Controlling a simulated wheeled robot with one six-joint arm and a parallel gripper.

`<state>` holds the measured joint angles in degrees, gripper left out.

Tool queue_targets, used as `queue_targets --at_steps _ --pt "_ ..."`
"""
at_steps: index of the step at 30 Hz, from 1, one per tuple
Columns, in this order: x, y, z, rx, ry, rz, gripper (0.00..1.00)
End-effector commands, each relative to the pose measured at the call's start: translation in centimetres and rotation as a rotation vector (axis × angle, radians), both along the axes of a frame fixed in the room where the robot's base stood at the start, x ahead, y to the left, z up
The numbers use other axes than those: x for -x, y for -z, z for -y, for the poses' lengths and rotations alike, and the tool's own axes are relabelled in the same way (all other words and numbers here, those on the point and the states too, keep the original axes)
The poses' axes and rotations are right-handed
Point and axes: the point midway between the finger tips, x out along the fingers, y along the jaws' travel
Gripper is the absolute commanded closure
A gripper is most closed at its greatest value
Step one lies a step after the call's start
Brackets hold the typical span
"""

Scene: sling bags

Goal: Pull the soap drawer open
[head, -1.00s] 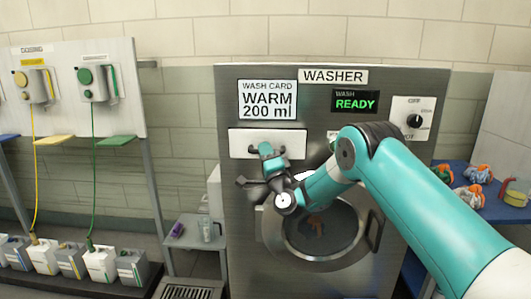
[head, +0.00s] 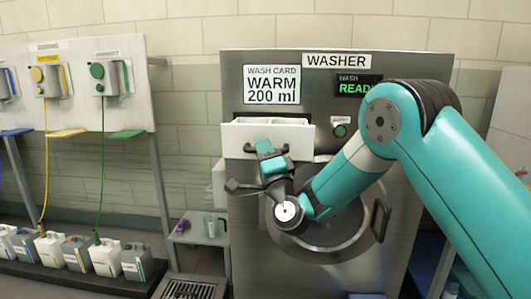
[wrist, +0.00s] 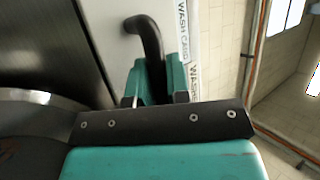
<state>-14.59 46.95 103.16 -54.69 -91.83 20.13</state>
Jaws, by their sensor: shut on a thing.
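The soap drawer (head: 300,138) is a white box in the upper left of the grey washer (head: 420,75). It stands out from the washer front, and its open top shows white compartments. My gripper (head: 267,150) is shut on the dark bar handle (head: 283,149) on the drawer front. In the wrist view the teal fingers (wrist: 160,80) close around the curved dark handle (wrist: 148,35), beside the white drawer face. The wrist hides part of the handle's grip.
The round washer door (head: 335,230) is below the drawer, partly behind my arm. A small side shelf (head: 198,238) holds a cup and a purple item. Dispensers (head: 105,80) hang on a panel at left, above several jugs (head: 105,257). Floor shows between rack and washer.

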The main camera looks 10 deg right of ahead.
Motion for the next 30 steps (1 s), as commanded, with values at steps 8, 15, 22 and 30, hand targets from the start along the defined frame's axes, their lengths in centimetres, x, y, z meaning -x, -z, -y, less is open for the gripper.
queue_targets --at_steps 8,15,22,30 --pt "0.0 0.0 -0.1 0.002 -0.004 -0.003 0.73" --pt "0.1 0.1 0.0 0.001 -0.003 -0.002 0.73" --pt "1.5 1.5 0.2 0.0 -0.005 0.0 0.73" --pt "4.9 3.8 1.0 0.001 -0.005 0.0 0.73"
